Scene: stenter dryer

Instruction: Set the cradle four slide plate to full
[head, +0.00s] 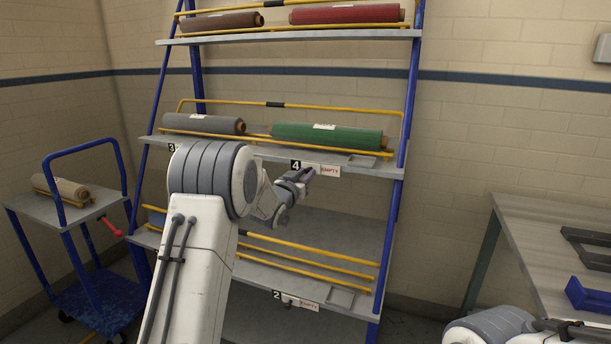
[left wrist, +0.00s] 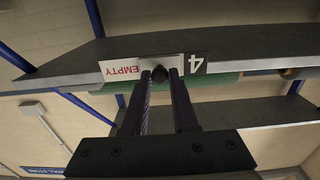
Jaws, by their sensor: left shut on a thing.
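The cradle four slide plate (head: 330,171) sits on the front edge of the rack's middle shelf, right of the black "4" label (head: 296,164). It reads EMPTY in red on white. In the left wrist view, which is upside down, the plate (left wrist: 120,69) shows EMPTY beside the 4 label (left wrist: 197,63). My left gripper (head: 308,173) is at the plate's left end. In the left wrist view its two fingers (left wrist: 163,76) are shut on the plate's dark round knob (left wrist: 160,74). My right gripper is out of view.
A green roll (head: 325,138) lies in the cradle above the plate, with a grey roll (head: 203,124) to its left. The lower shelf has a "2" label and another EMPTY plate (head: 300,302). A trolley (head: 110,203) stands left; a table (head: 540,235) stands right.

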